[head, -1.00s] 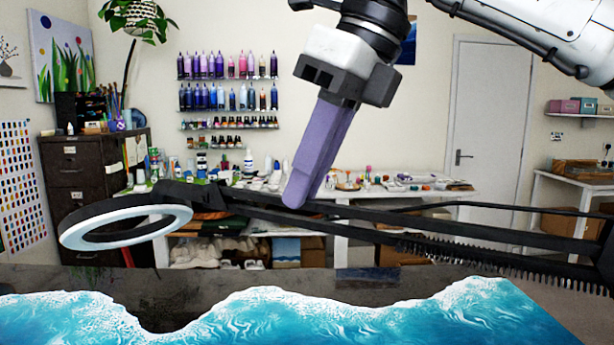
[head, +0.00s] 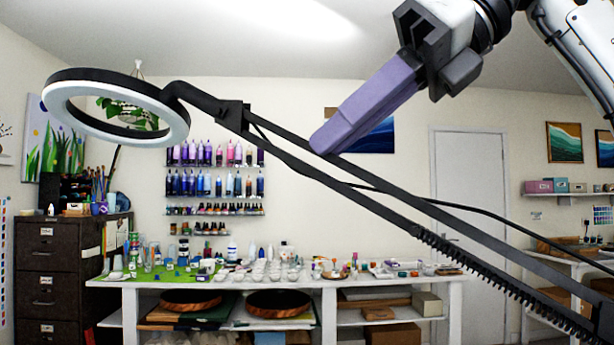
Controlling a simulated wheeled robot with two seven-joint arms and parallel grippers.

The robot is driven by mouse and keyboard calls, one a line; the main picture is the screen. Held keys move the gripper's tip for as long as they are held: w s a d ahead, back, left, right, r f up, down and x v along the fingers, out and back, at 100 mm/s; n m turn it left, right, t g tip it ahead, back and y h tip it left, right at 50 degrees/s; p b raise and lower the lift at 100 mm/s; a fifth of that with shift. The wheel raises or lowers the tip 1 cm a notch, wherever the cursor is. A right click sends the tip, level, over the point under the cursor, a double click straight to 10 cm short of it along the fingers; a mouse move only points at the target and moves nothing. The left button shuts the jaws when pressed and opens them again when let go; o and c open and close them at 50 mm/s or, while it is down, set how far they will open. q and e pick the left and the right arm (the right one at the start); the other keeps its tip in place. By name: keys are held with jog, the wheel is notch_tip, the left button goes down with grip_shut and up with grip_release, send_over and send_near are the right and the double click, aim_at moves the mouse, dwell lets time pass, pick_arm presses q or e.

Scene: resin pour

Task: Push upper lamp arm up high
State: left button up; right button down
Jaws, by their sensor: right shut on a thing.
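The black upper lamp arm (head: 384,203) slants across the head view, from low at the right edge up to the left. It is a pair of parallel bars with a coiled spring along the lower one. At its upper left end is the ring lamp head (head: 60,115), black with a pale underside. My right gripper (head: 322,148) comes down from the upper right. Its purple fingers are shut on the upper lamp arm, at the top bar a little right of the lamp head joint. The fingers hide part of the grip. My left gripper is not in view.
A white workbench (head: 460,283) with cups and bottles stands behind, below the lamp. Bottle shelves (head: 215,165) hang on the back wall. A dark filing cabinet (head: 50,270) is at the left. The space above the lamp arm is open up to the ceiling.

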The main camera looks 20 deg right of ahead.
jog(key=shift+s+d+r+y, duration=0.35)
jog(key=shift+s+r, duration=0.1)
jog(key=shift+r, duration=0.3)
jog(key=c, duration=1.8)
grip_release()
jog(key=p+v, duration=0.1)
jog(key=v, duration=0.9)
jog(key=shift+s, duration=0.25)
